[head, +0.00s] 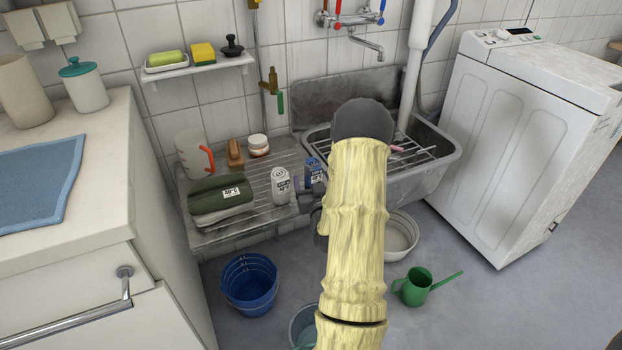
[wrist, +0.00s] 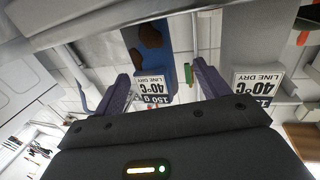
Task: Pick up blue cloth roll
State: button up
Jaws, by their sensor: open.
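The blue cloth roll (head: 313,171) stands upright at the right end of the draining shelf, with a white label. In the wrist view the blue cloth roll (wrist: 152,42) shows brown patches and its label upside down. My gripper (wrist: 163,88) is open, with the purple fingers apart and the roll in view between them, nearer the left finger. No grip on it shows. In the head view my arm hides most of my gripper, just in front of the roll.
A grey-white roll (head: 281,186) stands close left of the blue one; it also shows beside the right finger (wrist: 256,45). A folded green cloth (head: 218,196), jug (head: 189,154), brush (head: 235,153) and jar (head: 258,145) share the shelf (head: 255,212). A sink (head: 440,160) lies right.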

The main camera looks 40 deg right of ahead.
jog(key=x, duration=0.2)
jog(key=b+x, duration=0.1)
jog(key=x, duration=0.2)
jog(key=shift+s+d+f, duration=0.15)
jog(key=shift+d+f, duration=0.05)
jog(key=shift+d, duration=0.05)
jog(key=shift+a, duration=0.1)
dwell(0.4)
jog(key=c, duration=1.1)
jog(key=shift+c, duration=0.2)
notch_tip(320, 180, up, 10)
jog(key=p, duration=0.3)
jog(key=shift+r, duration=0.1)
